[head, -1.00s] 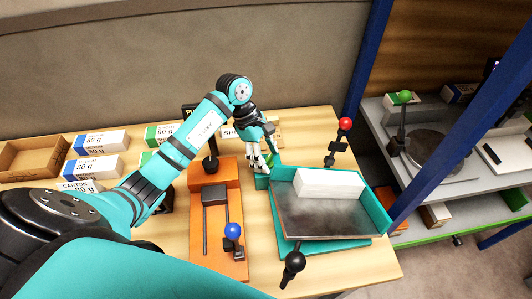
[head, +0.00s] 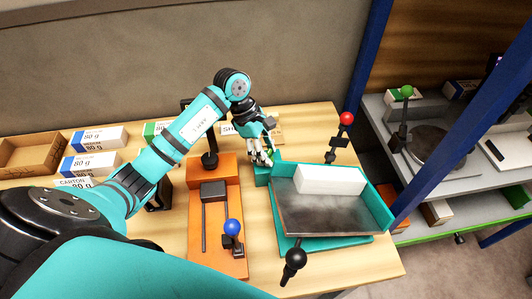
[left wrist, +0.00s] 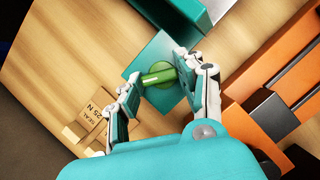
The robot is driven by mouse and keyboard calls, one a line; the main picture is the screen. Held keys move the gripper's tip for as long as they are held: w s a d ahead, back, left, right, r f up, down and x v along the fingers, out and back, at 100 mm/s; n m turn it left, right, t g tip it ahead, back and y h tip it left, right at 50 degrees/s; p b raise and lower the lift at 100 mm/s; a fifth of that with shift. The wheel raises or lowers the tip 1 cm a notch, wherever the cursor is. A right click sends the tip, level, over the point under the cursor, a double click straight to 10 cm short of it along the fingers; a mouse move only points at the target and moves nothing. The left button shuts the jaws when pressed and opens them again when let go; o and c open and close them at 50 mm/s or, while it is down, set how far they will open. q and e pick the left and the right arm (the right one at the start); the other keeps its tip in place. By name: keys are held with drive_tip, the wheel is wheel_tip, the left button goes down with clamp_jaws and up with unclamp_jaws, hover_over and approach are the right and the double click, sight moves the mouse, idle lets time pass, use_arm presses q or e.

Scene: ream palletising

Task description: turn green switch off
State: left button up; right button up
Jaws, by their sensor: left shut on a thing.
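The green switch (left wrist: 160,77) shows in the left wrist view as a green bar handle with a pale line, on a round green base on top of a small teal box (left wrist: 150,58). In the head view this teal box (head: 262,180) stands beside the teal tray machine, and my fingers hide the switch. My left gripper (head: 262,160) reaches down onto it from above. My right gripper is not in view.
A teal jogger tray (head: 325,215) holding a white paper stack (head: 330,180) stands at right, with a red-knobbed lever (head: 346,118) behind. An orange device (head: 230,262) with a blue knob (head: 232,227) is at left. Paper cartons (head: 92,165) line the table's left side.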

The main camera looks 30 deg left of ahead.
use_arm(q)
drive_tip(key=n+b, duration=0.1)
drive_tip(key=n+t+b, duration=0.1)
drive_tip(key=b, duration=0.1)
drive_tip(key=shift+a+f, duration=0.15)
drive_tip(key=shift+f, duration=0.15)
drive_tip(key=shift+n+b, duration=0.5)
drive_tip(key=n+t+b, duration=0.1)
drive_tip(key=n, duration=0.1)
drive_tip(key=n+t+y+b, duration=0.1)
drive_tip(key=n+b, duration=0.1)
drive_tip(key=n, duration=0.1)
drive_tip(key=shift+s+d+r, duration=0.15)
drive_tip(key=shift+s+d, duration=0.05)
drive_tip(key=n+y+b, duration=0.1)
drive_tip(key=n, duration=0.1)
drive_tip(key=n+t+y+b, duration=0.1)
drive_tip(key=n, duration=0.2)
drive_tip(key=shift+s+r+b, duration=0.1)
drive_tip(key=shift+r+b, duration=0.05)
drive_tip(key=shift+b, duration=0.25)
